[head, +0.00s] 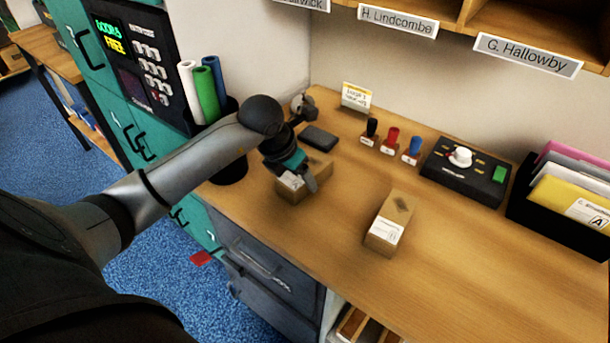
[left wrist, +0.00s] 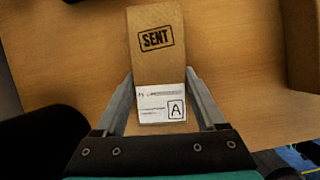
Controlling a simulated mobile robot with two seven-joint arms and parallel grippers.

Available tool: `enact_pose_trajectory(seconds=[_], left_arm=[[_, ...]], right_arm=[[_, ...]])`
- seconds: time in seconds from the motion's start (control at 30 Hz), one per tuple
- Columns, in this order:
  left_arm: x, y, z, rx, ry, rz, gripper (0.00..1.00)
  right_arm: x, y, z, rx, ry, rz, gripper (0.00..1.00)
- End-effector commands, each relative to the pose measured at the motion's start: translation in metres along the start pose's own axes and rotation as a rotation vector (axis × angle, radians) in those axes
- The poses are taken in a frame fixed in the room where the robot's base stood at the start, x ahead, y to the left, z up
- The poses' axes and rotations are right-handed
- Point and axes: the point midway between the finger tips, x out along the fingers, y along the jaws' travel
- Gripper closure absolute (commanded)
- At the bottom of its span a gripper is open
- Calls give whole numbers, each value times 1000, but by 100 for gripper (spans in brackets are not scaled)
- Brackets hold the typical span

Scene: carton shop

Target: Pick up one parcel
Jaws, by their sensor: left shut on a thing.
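My left gripper (head: 298,176) is shut on a small brown parcel (head: 289,191) at the left part of the wooden desk. In the left wrist view this parcel (left wrist: 150,65) lies between the two fingers (left wrist: 160,82). It has a "SENT" stamp and a white label with the letter A. It appears to be at desk level; whether it touches the desk is hard to tell. A second brown parcel (head: 397,208) with a white label stands on the desk to the right, apart from the gripper. My right gripper is not in view.
A dark holder with rolls (head: 205,92) stands left of the gripper. A dark flat object (head: 319,138), stamps (head: 391,138), a black device (head: 465,170) and a file box (head: 555,215) line the back. The front right of the desk (head: 480,270) is clear.

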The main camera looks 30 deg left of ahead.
Motion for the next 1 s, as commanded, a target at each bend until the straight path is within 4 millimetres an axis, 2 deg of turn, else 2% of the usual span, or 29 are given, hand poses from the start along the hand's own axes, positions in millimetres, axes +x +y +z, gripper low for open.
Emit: enact_pose_trajectory(seconds=[0.03, 0.2, 0.47, 0.63, 0.77, 0.87, 1.0], left_arm=[[0, 0, 0, 0, 0, 1, 76], [0, 0, 1, 0, -2, 1, 92], [-2, 0, 1, 0, -2, 1, 92], [-14, 1, 7, 1, -5, 2, 92], [-35, 1, 16, 2, -8, 3, 92], [-58, 1, 26, 3, -8, 5, 92], [-100, 1, 44, 3, -11, 4, 92]], right_arm=[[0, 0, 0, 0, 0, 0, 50], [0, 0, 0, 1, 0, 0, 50], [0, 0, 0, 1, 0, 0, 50], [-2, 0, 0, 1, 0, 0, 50], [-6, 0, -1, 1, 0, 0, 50], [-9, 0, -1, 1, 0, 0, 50], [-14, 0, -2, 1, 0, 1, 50]])
